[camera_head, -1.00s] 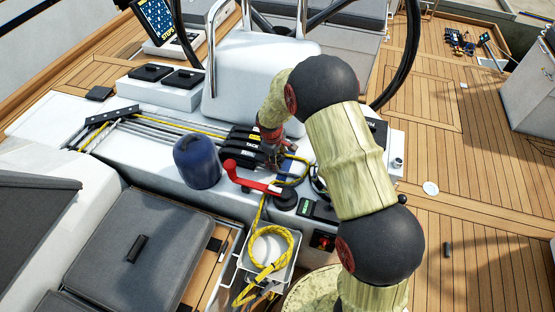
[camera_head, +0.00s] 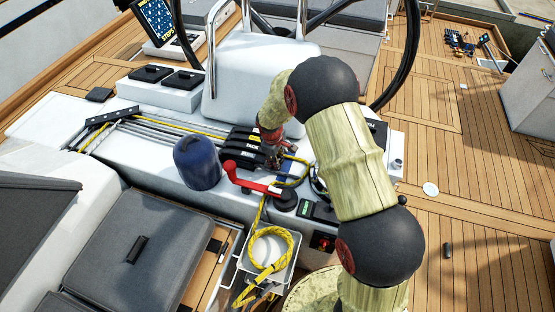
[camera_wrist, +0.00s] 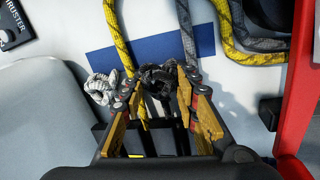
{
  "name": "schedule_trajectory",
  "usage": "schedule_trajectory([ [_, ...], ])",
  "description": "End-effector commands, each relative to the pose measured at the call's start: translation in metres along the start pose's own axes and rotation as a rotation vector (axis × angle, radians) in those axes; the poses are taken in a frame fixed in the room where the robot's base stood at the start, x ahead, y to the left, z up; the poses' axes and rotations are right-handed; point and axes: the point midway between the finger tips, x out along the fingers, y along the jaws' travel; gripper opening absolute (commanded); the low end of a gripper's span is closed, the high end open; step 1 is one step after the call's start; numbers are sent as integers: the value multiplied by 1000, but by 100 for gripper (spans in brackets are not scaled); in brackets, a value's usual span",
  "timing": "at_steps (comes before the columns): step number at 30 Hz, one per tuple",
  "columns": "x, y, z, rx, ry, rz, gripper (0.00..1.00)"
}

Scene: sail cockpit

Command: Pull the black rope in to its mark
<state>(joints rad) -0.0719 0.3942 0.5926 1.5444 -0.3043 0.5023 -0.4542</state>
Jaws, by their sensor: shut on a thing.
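In the wrist view, my gripper (camera_wrist: 164,86) is shut on the knotted end of the black rope (camera_wrist: 158,74), which sits between its fingertips. The knot lies in front of a blue stripe (camera_wrist: 149,46) on the white surface. I cannot tell where the rope runs beyond the knot. In the head view, my gripper (camera_head: 276,157) is low beside the black rope clutches (camera_head: 246,138), partly hidden by my arm. The black rope is too small to make out there.
A white knotted rope end (camera_wrist: 100,88) lies left of my gripper. Yellow rope (camera_wrist: 118,38) and grey rope (camera_wrist: 187,35) run close by. A red winch handle (camera_head: 250,180), a blue-covered winch (camera_head: 197,163) and a coiled yellow rope (camera_head: 270,248) stand nearby.

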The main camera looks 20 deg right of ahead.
Motion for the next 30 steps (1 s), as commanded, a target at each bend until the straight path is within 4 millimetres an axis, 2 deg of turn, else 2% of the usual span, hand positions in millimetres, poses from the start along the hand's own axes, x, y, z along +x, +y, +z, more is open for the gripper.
schedule_trajectory([
  [11, 0, 0, 3, 0, -2, -1, 0],
  [21, 1, 13, 67, 3, -6, -3, 0],
  [24, 3, 14, 75, 1, -5, -2, 0],
  [30, 4, 14, 76, -1, -4, -2, 0],
])
